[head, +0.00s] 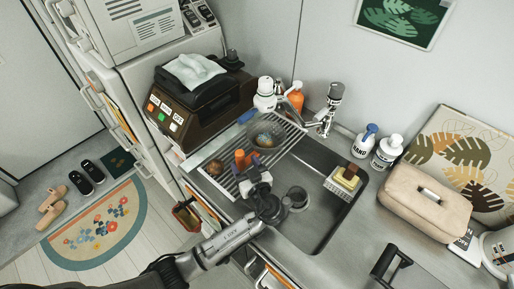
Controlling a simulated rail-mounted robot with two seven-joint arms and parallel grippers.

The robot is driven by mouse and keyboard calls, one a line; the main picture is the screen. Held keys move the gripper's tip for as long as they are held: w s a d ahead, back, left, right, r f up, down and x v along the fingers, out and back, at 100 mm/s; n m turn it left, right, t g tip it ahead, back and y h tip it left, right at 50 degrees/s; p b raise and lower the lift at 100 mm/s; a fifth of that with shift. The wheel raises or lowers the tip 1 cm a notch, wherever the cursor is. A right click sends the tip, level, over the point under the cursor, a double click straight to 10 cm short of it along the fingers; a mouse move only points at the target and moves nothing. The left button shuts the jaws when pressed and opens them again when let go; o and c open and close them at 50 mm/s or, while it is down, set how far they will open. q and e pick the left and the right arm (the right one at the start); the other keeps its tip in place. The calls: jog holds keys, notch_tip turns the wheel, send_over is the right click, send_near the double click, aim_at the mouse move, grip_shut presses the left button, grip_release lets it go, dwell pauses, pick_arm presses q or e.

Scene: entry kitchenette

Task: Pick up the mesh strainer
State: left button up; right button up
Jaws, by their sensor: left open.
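A round, bowl-like thing that looks like the mesh strainer (266,138) sits on the wire drying rack (292,131) over the left side of the sink. My left gripper (251,170) reaches in from below and is open. It is over the rack, just below and left of the strainer in the picture, and appears apart from it. An orange object (241,158) shows right by the gripper's tips; whether they touch cannot be told. The strainer's handle cannot be made out. My right gripper is not in view.
A brown round scrubber (216,167) lies on the rack's left end. Behind are a white bottle (265,94), an orange bottle (296,95) and the faucet (326,117). The sink basin (318,215) has free room.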

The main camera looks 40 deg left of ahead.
aim_at(242, 160)
pick_arm(q)
jog(key=shift+f+p+x, duration=0.2)
jog(key=shift+p+x, duration=0.35)
jog(key=shift+x, duration=1.8)
grip_shut()
